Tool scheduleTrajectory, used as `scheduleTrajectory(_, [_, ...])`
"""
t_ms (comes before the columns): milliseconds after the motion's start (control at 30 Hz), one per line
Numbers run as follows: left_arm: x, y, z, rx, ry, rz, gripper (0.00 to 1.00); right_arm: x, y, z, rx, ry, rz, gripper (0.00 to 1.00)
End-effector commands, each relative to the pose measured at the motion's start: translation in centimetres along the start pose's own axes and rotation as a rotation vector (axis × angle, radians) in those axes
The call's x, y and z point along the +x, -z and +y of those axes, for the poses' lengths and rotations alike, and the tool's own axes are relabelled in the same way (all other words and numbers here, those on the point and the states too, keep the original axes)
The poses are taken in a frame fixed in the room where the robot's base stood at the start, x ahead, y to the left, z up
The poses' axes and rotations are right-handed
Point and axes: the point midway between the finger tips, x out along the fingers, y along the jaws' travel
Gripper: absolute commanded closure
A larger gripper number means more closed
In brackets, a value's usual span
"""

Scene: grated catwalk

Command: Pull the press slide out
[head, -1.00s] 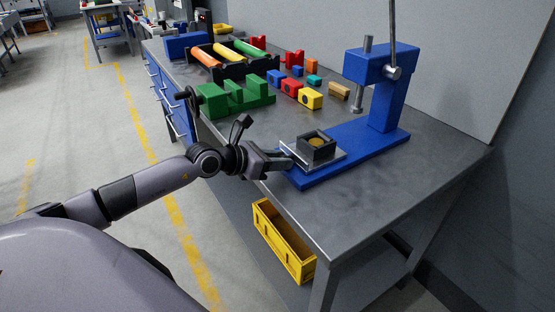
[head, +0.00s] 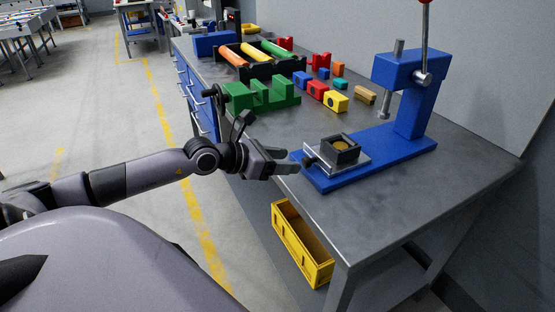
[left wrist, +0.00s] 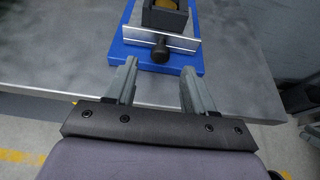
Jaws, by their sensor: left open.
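The blue press (head: 408,95) stands on the bench. Its slide (head: 352,164) is a metal plate at the front of the blue base, carrying a dark square holder (head: 341,152) with a brass-coloured disc inside. A dark knob (head: 310,162) sticks out from the slide's front, and it also shows in the left wrist view (left wrist: 160,52). My left gripper (head: 291,161) is open and empty, just short of the knob. In the left wrist view its fingers (left wrist: 159,68) point at the slide, one to each side of the knob's line. My right gripper is out of view.
A green vise (head: 262,96) stands to the left on the bench, with several coloured blocks (head: 335,101) behind. A yellow bin (head: 302,245) sits below the bench's front edge. The bench top (head: 385,205) in front of the press is clear.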

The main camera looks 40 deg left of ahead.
Motion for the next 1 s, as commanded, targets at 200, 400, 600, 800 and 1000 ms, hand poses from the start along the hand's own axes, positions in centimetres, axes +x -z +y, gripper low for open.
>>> scheduleTrajectory(200, [-1.3,0.1,0.0,0.001,0.0,0.002,0.46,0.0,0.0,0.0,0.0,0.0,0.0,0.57])
scheduleTrajectory(400, [-1.7,-0.1,-0.1,0.001,0.002,0.0,0.46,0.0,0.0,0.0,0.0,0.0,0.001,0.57])
scheduleTrajectory(600, [-1.7,-0.1,-0.1,0.001,0.002,-0.001,0.46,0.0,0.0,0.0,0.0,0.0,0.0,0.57])
scheduleTrajectory(800, [-1.7,-0.1,-0.1,0.001,0.001,-0.001,0.46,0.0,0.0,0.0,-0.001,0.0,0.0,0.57])
scheduleTrajectory(1000, [-1.6,-0.2,-0.6,-0.026,0.013,-0.02,0.46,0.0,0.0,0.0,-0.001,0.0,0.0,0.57])
